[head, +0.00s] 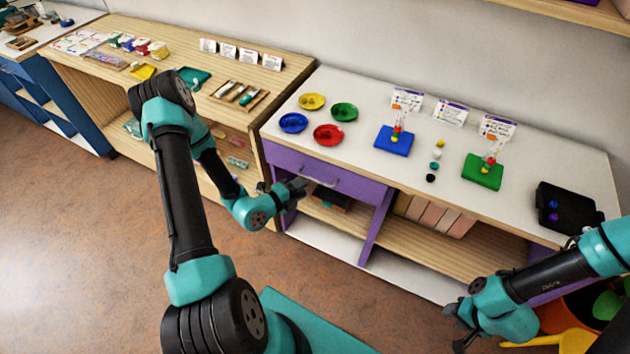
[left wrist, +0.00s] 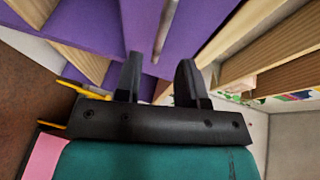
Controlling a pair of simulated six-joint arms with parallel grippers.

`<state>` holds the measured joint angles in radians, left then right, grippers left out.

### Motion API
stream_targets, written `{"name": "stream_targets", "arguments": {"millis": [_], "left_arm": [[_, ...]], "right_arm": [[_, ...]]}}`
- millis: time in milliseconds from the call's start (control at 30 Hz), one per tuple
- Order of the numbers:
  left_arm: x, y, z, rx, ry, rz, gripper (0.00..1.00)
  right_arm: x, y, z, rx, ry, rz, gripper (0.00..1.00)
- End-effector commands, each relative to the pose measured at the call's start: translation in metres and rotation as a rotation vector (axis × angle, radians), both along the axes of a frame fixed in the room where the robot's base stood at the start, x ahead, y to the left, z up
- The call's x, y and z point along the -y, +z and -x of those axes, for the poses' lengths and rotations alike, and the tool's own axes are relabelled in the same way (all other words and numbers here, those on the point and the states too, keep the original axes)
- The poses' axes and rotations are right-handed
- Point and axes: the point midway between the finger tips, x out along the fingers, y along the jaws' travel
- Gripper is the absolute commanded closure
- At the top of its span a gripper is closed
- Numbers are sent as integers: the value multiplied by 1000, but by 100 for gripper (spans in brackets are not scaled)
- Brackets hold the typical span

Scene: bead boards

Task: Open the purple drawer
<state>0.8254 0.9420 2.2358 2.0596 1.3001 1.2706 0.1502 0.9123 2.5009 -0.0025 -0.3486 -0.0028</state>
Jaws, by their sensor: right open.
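The purple drawer (head: 345,182) is in the left part of the white-topped bench, below the tabletop edge, and looks shut. Its thin grey handle (head: 318,181) runs across the front. My left gripper (head: 302,187) is in front of the drawer's left part, close to the handle. In the left wrist view, the two dark fingers of the left gripper (left wrist: 158,65) are apart with nothing between them. The handle (left wrist: 164,28) stands just ahead, roughly in line with the gap; contact cannot be told. My right gripper (head: 456,326) is open and empty at the lower right.
On the bench stand coloured dishes (head: 328,134), a blue bead board (head: 392,141), a green bead board (head: 482,173), loose beads and a black tray (head: 567,209). Open shelves (head: 440,243) lie below. A wooden shelf unit (head: 200,47) adjoins at the left. An orange bin (head: 577,313) is near my right arm.

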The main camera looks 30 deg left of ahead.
Motion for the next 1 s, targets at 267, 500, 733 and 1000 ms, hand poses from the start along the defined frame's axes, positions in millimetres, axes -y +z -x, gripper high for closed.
{"name": "stream_targets", "arguments": {"millis": [267, 500, 733, 1000], "left_arm": [[16, -8, -42, 1, -3, -1, 64], [22, -11, -59, 0, 0, 0, 64], [22, -12, -60, 0, 0, 0, 64], [22, -12, -60, 0, 0, 0, 85]], "right_arm": [[0, 0, 0, 0, 0, 0, 57], [0, 0, 0, 0, 0, 0, 57], [0, 0, 0, 0, 0, 0, 57], [0, 0, 0, 0, 0, 0, 57]]}}
